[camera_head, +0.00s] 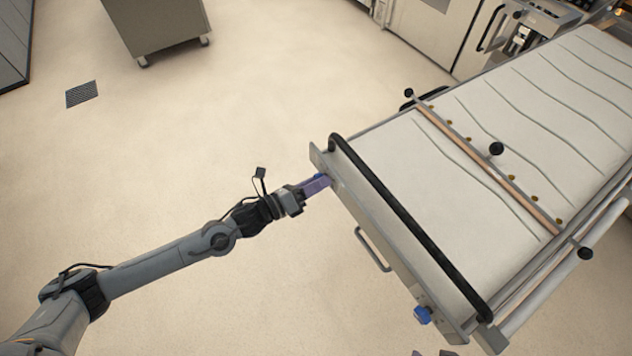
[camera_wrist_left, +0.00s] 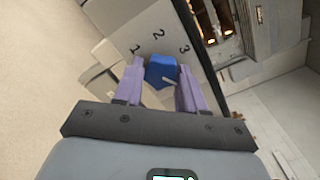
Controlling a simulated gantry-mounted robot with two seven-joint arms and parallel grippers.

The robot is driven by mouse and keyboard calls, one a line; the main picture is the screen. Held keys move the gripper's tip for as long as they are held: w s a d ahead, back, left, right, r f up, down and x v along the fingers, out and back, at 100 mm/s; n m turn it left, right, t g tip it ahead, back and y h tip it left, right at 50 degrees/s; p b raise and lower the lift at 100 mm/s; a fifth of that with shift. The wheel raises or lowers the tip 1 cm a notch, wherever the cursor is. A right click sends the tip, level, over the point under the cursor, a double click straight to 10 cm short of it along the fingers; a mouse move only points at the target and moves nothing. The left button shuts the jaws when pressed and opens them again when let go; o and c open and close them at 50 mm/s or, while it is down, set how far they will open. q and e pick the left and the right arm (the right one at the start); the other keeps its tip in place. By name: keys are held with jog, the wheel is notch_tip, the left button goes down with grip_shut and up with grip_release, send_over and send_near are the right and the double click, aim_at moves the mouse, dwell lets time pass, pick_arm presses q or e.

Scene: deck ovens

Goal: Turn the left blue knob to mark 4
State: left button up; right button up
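The left blue knob (camera_wrist_left: 160,70) sits between the two purple fingertips of my left gripper (camera_wrist_left: 160,82) in the left wrist view. The fingers flank it closely on both sides; whether both press on it is not clear. Marks 1, 2 and 3 show on the pale panel (camera_wrist_left: 153,44) beyond the knob; mark 4 is not visible. In the head view my left gripper (camera_head: 318,184) is at the far end of the machine's front panel, and only a sliver of the knob (camera_head: 320,177) shows.
A second blue knob (camera_head: 422,315) is at the near end of the same front panel. A metal handle (camera_head: 372,250) sticks out between the knobs, and a black bar (camera_head: 410,227) runs above. Open floor (camera_head: 230,110) lies left. Small dark parts show at the bottom edge, unclear.

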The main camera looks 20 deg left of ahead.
pick_arm(q)
jog(key=o, duration=0.4)
jog(key=shift+o, duration=0.2)
jog(key=shift+s, duration=0.1)
jog(key=v, duration=1)
jog(key=shift+s+a, duration=0.2)
jog(key=shift+s, duration=0.05)
